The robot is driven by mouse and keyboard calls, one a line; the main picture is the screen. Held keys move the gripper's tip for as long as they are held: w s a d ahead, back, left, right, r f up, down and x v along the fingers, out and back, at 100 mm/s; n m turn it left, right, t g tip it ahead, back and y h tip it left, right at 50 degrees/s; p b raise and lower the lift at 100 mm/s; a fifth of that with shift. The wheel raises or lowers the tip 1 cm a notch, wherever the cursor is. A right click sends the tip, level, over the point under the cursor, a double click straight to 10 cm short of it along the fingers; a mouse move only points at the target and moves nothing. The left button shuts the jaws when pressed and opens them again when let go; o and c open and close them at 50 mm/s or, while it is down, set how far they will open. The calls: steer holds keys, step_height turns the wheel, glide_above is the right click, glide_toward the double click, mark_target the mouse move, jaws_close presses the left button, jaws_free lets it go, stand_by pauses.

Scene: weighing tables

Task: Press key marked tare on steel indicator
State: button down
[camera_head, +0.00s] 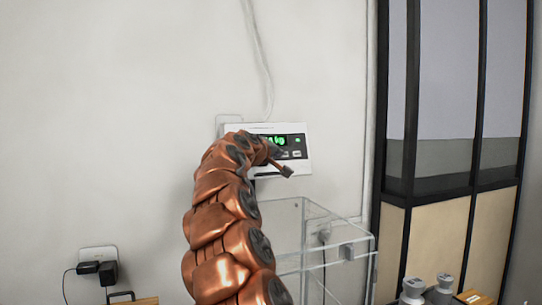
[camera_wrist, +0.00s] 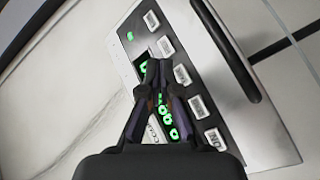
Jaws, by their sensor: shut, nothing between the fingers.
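The steel indicator (camera_head: 303,163) is fixed on the wall, with a dark face, green lit digits and a row of pale keys; my arm hides part of it. In the wrist view the indicator (camera_wrist: 262,148) fills the middle, tilted, with its pale keys (camera_wrist: 198,106) in a slanting line beside the green display. The key labels are too small to read surely, so I cannot tell which is tare. My gripper (camera_wrist: 171,72) is shut and empty, its tips over the panel between the display and a middle key. My gripper (camera_head: 287,171) shows at the panel's lower edge; contact cannot be told.
A clear box-shaped shield (camera_head: 302,232) stands below the indicator. Metal weights (camera_head: 413,290) stand at the lower right. A wall socket with plugs (camera_head: 98,268) is at the lower left. A dark-framed glazed partition (camera_head: 410,120) is on the right. A cable runs up the wall.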

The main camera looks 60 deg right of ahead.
steer(key=shift+w+d+f, duration=0.25)
steer(key=shift+w+d, duration=0.35)
steer(key=shift+w, duration=0.2)
steer(key=shift+w+d+f, duration=0.1)
steer(key=shift+w, duration=0.1)
stand_by(0.9)
steer(key=shift+w+d+f, duration=0.1)
steer(key=shift+w+d, duration=0.05)
steer(key=shift+w, duration=0.05)
steer(key=shift+w+d+f, duration=0.1)
steer(key=shift+w+d, duration=0.05)
steer(key=shift+w, duration=0.1)
stand_by(1.0)
stand_by(0.3)
steer(key=shift+s+a+r, duration=0.25)
steer(key=shift+s+a, duration=0.15)
steer(key=shift+s, duration=0.2)
steer(key=shift+s, duration=0.1)
